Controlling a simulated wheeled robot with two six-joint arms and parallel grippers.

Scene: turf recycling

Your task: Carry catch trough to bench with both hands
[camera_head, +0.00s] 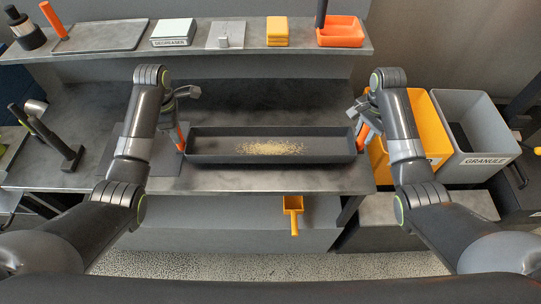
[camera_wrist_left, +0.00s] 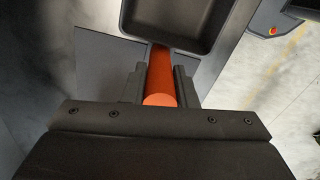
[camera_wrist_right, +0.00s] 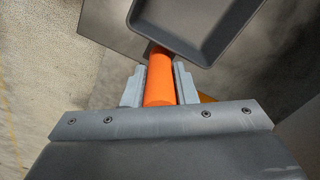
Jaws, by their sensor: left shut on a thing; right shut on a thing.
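The catch trough (camera_head: 215,157) is a long dark grey tray with an orange handle at each end. A patch of tan granules lies on its floor. It appears level at the bench (camera_head: 250,183); I cannot tell whether it touches the surface. My left gripper (camera_wrist_left: 160,88) is shut on the left orange handle (camera_wrist_left: 161,75), and the trough's end (camera_wrist_left: 165,40) shows beyond it. My right gripper (camera_wrist_right: 160,85) is shut on the right orange handle (camera_wrist_right: 160,78), with the trough's other end (camera_wrist_right: 190,50) beyond. In the head view the arms partly hide both handles.
A shelf (camera_head: 130,55) behind holds a tray, a degreaser box (camera_head: 174,32), yellow blocks (camera_head: 277,31) and an orange bin (camera_head: 341,32). A yellow bin (camera_head: 425,125) and a grey granule bin (camera_head: 487,160) stand right. A yellow scoop (camera_head: 293,207) hangs below the bench front. A dark tool (camera_head: 60,150) stands left.

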